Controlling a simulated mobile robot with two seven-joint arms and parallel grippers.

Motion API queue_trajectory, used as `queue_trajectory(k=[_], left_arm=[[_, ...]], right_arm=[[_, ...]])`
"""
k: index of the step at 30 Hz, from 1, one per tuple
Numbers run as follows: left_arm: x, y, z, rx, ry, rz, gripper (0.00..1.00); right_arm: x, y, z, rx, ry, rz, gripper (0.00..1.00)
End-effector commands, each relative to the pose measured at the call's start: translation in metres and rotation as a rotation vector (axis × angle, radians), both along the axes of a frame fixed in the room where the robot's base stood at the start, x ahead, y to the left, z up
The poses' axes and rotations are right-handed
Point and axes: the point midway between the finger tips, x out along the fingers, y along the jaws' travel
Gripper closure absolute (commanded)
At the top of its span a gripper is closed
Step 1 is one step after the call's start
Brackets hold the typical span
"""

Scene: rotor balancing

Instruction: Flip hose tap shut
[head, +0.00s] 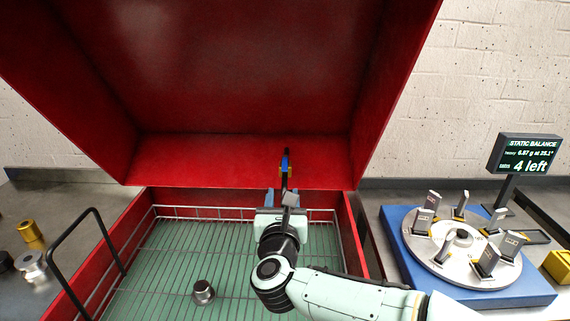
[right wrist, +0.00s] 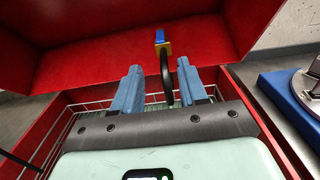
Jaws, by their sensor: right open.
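The hose tap shows in the head view as a blue lever on a small yellow body (head: 285,163) at the back of the red washer. In the right wrist view the blue lever (right wrist: 160,36) stands up above the yellow body (right wrist: 163,49), and a black hose (right wrist: 166,75) hangs below it. My right gripper (head: 283,195) reaches over the basket toward the tap. In the right wrist view its two blue fingers (right wrist: 160,80) are apart, with the hose showing beyond and between them. The fingers look short of the tap. My left gripper is not in view.
The red washer (head: 355,235) has its lid raised and a wire basket (head: 180,212) inside. A small metal cup-like part (head: 203,291) sits in the basket. A black handle (head: 75,218) rises at left. A balancing rotor (head: 430,252) on a blue base (head: 400,275) stands at right.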

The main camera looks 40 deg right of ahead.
Motion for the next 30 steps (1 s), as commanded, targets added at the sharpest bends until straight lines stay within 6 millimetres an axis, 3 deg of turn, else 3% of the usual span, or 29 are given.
queue_trajectory(k=[18,30], left_arm=[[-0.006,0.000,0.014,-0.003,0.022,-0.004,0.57],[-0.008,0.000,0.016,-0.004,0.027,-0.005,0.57]], right_arm=[[0.085,-0.072,0.000,-0.002,0.002,-0.002,0.57],[0.100,-0.085,-0.001,-0.001,0.001,-0.001,0.57]])
